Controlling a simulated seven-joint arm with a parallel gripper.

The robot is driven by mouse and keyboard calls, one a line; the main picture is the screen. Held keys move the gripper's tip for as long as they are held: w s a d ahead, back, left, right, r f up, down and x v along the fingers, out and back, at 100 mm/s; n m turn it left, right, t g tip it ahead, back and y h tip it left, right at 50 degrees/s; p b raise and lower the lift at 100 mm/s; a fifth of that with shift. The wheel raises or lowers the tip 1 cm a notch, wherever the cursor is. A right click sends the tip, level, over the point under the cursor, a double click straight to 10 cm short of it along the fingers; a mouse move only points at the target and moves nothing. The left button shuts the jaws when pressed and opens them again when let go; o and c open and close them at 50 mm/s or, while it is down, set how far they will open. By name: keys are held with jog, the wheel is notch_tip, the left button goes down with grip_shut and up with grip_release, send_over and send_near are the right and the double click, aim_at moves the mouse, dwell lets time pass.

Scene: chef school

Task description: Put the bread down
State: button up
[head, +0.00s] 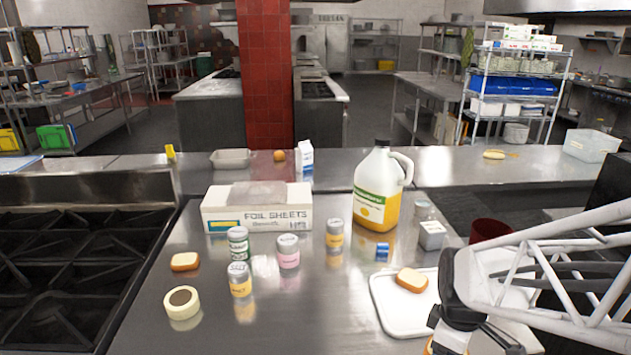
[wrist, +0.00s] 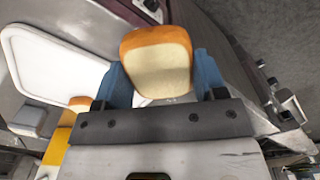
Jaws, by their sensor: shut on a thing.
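My gripper (wrist: 160,80) is shut on a slice of bread (wrist: 157,62) with an orange-brown crust, held between its blue fingers in the wrist view. In the head view my gripper (head: 440,338) is at the bottom edge, just below the white cutting board (head: 390,322), and mostly hides the held slice. A second bread piece (head: 412,280) lies on the board. A third bread piece (head: 185,262) lies on the steel counter at the left. The board also shows in the wrist view (wrist: 60,65). I cannot tell how high the held slice is.
A jug (head: 378,190), a foil sheets box (head: 258,212) and several spice jars (head: 288,252) stand behind and left of the board. A tape roll (head: 182,303) lies front left, by the stove (head: 70,270). A dark red container (head: 490,230) stands behind my arm. The front middle counter is clear.

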jog(key=shift+s+d+m, duration=0.4)
jog(key=shift+s+d, duration=0.2)
jog(key=shift+d, duration=0.3)
jog(key=shift+w, duration=0.1)
send_over(426, 300)
jog(key=s+d, duration=0.2)
jog(key=s, duration=0.3)
jog(key=shift+w+d+f, duration=0.1)
jog(key=shift+w+f, duration=0.1)
jog(key=shift+f, duration=0.5)
jog(key=shift+f, duration=1.75)
jog(key=shift+f, duration=0.1)
